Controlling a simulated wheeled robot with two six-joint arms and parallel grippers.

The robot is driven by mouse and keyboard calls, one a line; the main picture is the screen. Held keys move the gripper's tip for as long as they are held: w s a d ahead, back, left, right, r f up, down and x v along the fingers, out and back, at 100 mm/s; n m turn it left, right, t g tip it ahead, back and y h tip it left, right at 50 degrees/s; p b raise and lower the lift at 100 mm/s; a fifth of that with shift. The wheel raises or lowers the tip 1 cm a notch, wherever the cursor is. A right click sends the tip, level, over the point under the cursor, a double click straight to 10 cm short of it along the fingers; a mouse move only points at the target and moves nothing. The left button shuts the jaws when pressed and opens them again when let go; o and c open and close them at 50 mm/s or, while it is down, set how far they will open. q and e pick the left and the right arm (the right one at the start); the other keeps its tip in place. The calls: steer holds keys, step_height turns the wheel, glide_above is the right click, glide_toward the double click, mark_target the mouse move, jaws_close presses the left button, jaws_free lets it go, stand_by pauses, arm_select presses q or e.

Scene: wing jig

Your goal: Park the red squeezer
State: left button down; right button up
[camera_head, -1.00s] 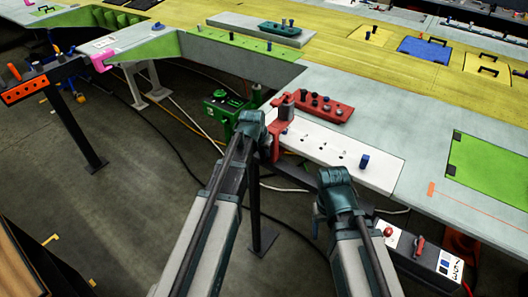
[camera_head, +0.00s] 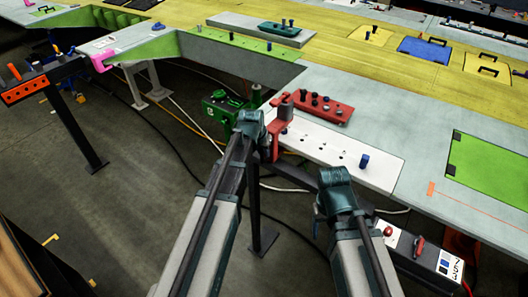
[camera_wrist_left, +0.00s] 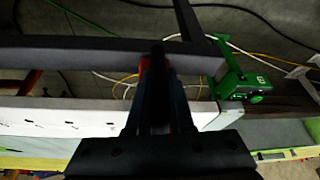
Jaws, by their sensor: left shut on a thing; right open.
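The red squeezer (camera_head: 279,132) is a red bracket-shaped tool with a dark red cylinder on top. It is upright at the front edge of the table, beside the white panel. My left gripper (camera_head: 262,128) is shut on it; the arm hides part of the hold. In the left wrist view only a sliver of red (camera_wrist_left: 144,65) shows by the dark fingers (camera_wrist_left: 158,75), in front of a dark bar (camera_wrist_left: 70,53). Whether the squeezer touches the bar, I cannot tell. My right gripper (camera_head: 334,176) is open near the white panel's front edge, its fingers mostly hidden.
A green squeezer (camera_head: 222,112) sits at the bar's far end, and also shows in the wrist view (camera_wrist_left: 238,86). A red block with knobs (camera_head: 330,110) lies behind the white panel (camera_head: 320,146), which bears a blue peg (camera_head: 364,161). A control box (camera_head: 428,262) is at lower right.

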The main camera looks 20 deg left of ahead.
arm_select(q)
steer(key=w+a, duration=0.3)
steer(key=a, duration=0.5)
steer(key=shift+w+a, duration=0.1)
steer(key=shift+a, duration=0.05)
steer(key=c, duration=1.1)
jaws_free()
steer(key=o, duration=0.3)
steer(key=shift+a, duration=0.1)
steer(key=shift+r, duration=0.15)
